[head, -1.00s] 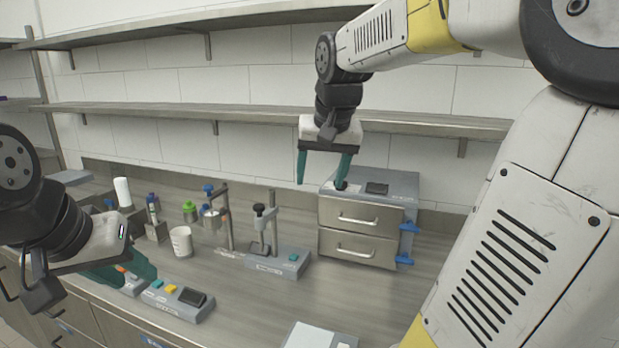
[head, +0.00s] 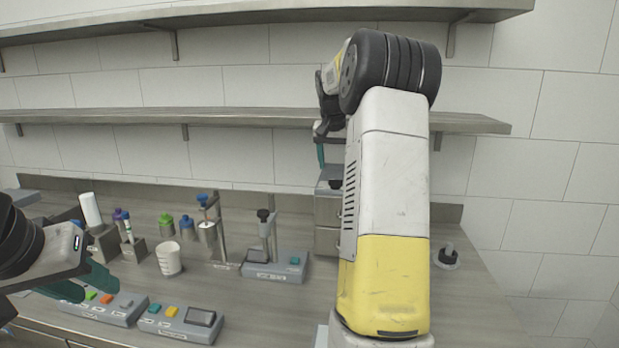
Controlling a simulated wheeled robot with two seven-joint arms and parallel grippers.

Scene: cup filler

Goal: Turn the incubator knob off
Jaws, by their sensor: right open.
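The incubator seems to be the grey metal drawer unit (head: 326,212) at the back of the counter in the head view. My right arm hides most of it. A black knob (head: 335,184) shows on its top, close to the arm's edge. My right gripper (head: 321,163) is open above the unit's left side, just above and left of the knob. One teal finger shows; the other is hidden behind my arm. I see no contact with the knob. My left gripper (head: 84,284) is at the lower left, with teal fingers over a button panel, far from the incubator.
A small press stand (head: 275,266) is left of the incubator. A white cup (head: 169,258), coloured bottles and a grey control box (head: 182,323) are further left. A black-topped piece (head: 447,257) sits right of my arm. A shelf (head: 230,117) runs above.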

